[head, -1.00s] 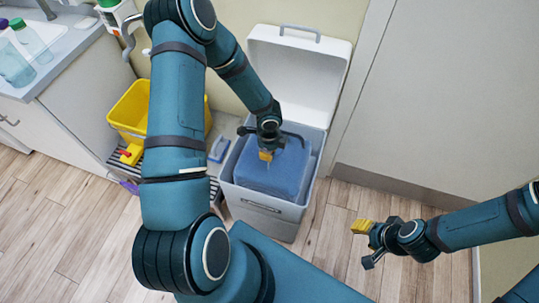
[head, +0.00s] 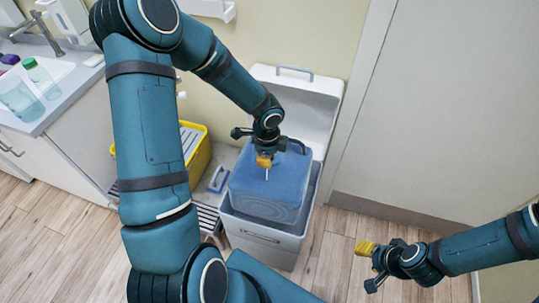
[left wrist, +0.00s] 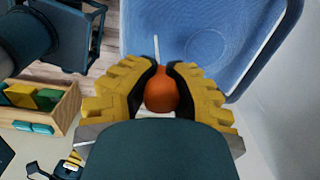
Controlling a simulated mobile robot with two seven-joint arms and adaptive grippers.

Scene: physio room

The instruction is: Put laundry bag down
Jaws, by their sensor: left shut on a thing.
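The blue laundry bag (head: 262,190) hangs upright, its lower part at the mouth of a grey-white bin (head: 262,243) with its lid open. My left gripper (head: 265,161) is above the bag's top, with a thin white cord running down from it. In the left wrist view, the yellow fingers (left wrist: 160,95) are shut around an orange knob (left wrist: 161,93), and the bag's blue top (left wrist: 225,40) lies beyond. My right gripper (head: 368,267) is open and empty over the floor, right of the bin.
The raised bin lid (head: 300,100) stands behind the bag, close to the wall. A yellow bucket (head: 196,150) is left of the bin. A counter with a sink (head: 75,85) is at the far left. The wood floor (head: 330,255) right of the bin is clear.

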